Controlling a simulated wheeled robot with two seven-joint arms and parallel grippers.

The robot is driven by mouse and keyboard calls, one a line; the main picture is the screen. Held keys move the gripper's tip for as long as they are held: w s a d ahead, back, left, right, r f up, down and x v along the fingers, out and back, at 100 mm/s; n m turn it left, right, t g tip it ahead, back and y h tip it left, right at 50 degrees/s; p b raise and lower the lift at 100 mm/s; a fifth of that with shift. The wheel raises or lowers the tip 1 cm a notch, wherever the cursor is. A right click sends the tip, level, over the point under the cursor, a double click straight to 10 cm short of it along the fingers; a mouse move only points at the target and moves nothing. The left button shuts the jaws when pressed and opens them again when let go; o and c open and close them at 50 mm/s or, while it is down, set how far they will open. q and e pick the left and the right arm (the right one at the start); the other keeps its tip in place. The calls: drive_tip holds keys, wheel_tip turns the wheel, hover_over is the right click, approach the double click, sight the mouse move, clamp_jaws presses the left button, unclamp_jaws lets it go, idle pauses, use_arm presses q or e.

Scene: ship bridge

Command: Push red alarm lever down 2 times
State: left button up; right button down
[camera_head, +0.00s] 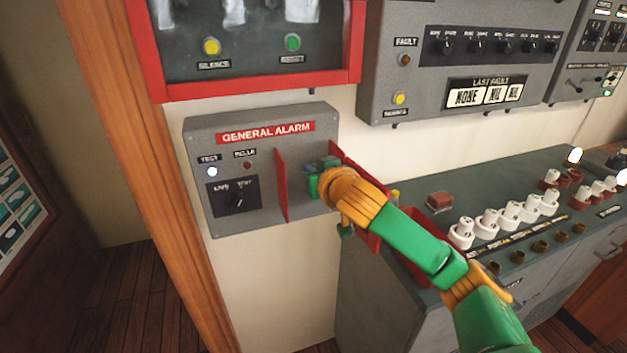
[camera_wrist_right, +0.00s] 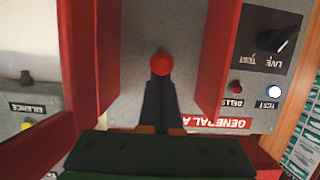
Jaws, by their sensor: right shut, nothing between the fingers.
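The grey general alarm box (camera_head: 245,160) is on the wall. Its red alarm lever's round knob (camera_wrist_right: 161,63) shows in the right wrist view between two red guard plates (camera_wrist_right: 217,55). In the head view my right gripper hides the lever, and one guard plate (camera_head: 281,185) shows left of the gripper. My right gripper (camera_head: 318,178) is at the box between the plates. In the right wrist view its dark fingers (camera_wrist_right: 160,88) are shut and empty, with their tips right at the knob. I cannot tell whether they touch it. My left gripper is not in view.
The box also carries a rotary switch (camera_head: 238,199), a lit white lamp (camera_head: 212,171) and a red lamp (camera_head: 248,165). A red-framed cabinet (camera_head: 260,83) hangs above. A console (camera_head: 440,185) with several white-topped controls stands at right. Bare wall lies below the box.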

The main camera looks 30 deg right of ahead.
drive_tip(key=shift+f+b, duration=0.65)
drive_tip(key=shift+f, duration=0.55)
drive_tip(key=shift+r, duration=0.1)
wheel_tip(320, 180, up, 2)
drive_tip(key=p, duration=0.2)
drive_tip(key=shift+w+r+p, duration=0.1)
drive_tip(key=shift+p, duration=0.2)
drive_tip(key=shift+r+p, duration=1.2)
drive_tip(key=shift+f, duration=0.1)
